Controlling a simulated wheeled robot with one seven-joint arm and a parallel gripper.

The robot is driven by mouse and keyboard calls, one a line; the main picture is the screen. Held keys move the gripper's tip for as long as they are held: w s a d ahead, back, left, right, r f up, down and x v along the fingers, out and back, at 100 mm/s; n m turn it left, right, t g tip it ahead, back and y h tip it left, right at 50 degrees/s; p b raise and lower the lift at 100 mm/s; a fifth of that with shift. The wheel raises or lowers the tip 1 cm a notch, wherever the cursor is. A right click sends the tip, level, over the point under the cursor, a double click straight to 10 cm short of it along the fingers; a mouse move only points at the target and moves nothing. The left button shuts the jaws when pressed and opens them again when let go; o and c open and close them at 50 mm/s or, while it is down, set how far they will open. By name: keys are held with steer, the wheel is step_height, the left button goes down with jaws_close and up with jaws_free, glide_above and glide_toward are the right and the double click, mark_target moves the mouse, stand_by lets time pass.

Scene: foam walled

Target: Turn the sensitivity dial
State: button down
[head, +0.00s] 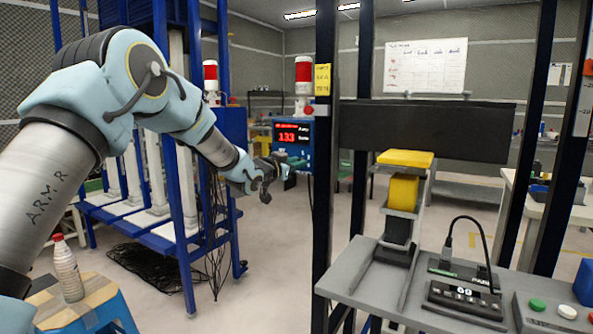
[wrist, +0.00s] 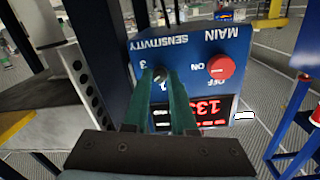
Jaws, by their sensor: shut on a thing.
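The blue control box (head: 292,134) with a red digital display reading about 133 is fixed to a dark post, left of centre in the head view. In the wrist view the box (wrist: 205,50) appears upside down, with the labels SENSITIVITY and MAIN. The sensitivity dial (wrist: 160,73) is mostly hidden between the green fingers of my gripper (wrist: 168,80), which are shut on it. A red main knob (wrist: 220,67) with ON and OFF marks sits beside it. In the head view my gripper (head: 268,174) is at the box's lower left side.
A red and white beacon (head: 304,82) stands above the box. A dark post (head: 323,150) is close to its right. A blue frame (head: 180,130) stands to the left. A grey bench (head: 370,282) with a small black device (head: 465,298) is at the lower right.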

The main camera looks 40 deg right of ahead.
stand_by(0.3)
steer(key=c, duration=0.7)
jaws_free()
steer(key=shift+c, duration=0.2)
steer(key=shift+a, duration=0.1)
steer(key=b+v, duration=0.2)
steer(key=v, duration=0.8)
steer(key=shift+a, duration=0.3)
steer(key=shift+s, duration=0.1)
